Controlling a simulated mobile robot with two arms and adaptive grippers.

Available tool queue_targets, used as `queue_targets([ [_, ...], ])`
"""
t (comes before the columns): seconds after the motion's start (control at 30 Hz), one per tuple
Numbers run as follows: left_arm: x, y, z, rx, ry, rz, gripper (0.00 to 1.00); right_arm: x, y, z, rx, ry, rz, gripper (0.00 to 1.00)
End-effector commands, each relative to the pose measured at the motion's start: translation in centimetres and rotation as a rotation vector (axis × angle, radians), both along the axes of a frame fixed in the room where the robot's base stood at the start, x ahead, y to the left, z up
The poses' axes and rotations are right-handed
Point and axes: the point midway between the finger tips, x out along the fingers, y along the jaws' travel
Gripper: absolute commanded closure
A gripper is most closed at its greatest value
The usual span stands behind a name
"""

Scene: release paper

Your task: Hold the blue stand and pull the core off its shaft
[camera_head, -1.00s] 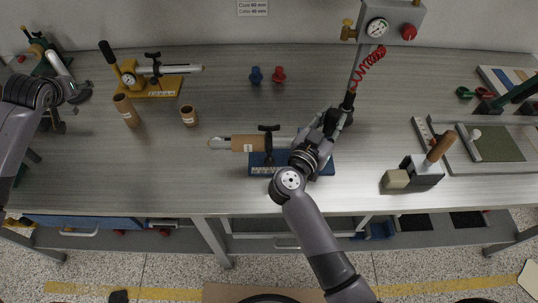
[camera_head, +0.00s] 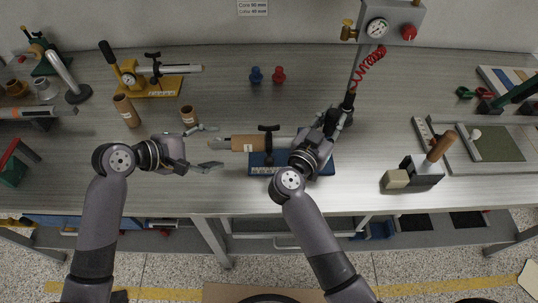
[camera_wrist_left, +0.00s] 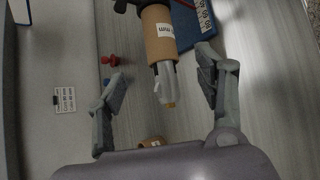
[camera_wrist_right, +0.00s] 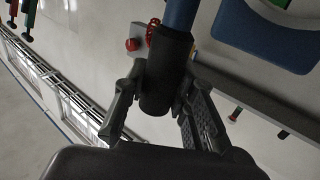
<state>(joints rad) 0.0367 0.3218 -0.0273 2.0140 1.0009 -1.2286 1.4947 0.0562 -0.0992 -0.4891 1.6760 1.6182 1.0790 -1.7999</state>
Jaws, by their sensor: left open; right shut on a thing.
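The blue stand (camera_head: 262,170) sits on the bench and holds a horizontal pale shaft (camera_head: 222,144) that points left. A brown core (camera_head: 243,144) with a white label is around the shaft, next to the black clamp knob. My right gripper (camera_head: 330,124) is at the stand's right end. In the right wrist view it is shut on a black grip (camera_wrist_right: 158,92) on a blue bar. My left gripper (camera_head: 214,147) is open and empty at the shaft's left end. In the left wrist view the core (camera_wrist_left: 159,35) and shaft tip (camera_wrist_left: 165,85) lie ahead between the fingers.
Two loose brown cores (camera_head: 126,110) (camera_head: 189,115) stand behind my left gripper. A yellow stand (camera_head: 162,84) is at the back left. Blue and red plugs (camera_head: 256,75) (camera_head: 279,74) stand behind the shaft. A wooden-handled block (camera_head: 424,168) is at the right.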

Motion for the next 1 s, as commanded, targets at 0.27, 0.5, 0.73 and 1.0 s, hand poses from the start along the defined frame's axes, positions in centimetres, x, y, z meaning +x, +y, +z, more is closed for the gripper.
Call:
queue_targets([
  [0.27,0.3,-1.7,-0.5,-0.043,0.021,0.005,0.37,0.0,0.0,0.0,0.001,-0.001,0.0,1.0],
  [0.5,2.1,-4.1,-2.3,-0.041,0.021,0.005,0.37,0.0,0.0,0.0,-0.001,-0.001,0.0,1.0],
  [0.73,3.9,-6.5,-4.1,-0.039,0.021,0.005,0.37,0.0,0.0,0.0,-0.001,-0.001,0.0,1.0],
  [1.0,5.3,-8.3,-5.6,-0.037,0.019,0.005,0.37,0.0,0.0,0.0,-0.001,-0.001,0.0,1.0],
])
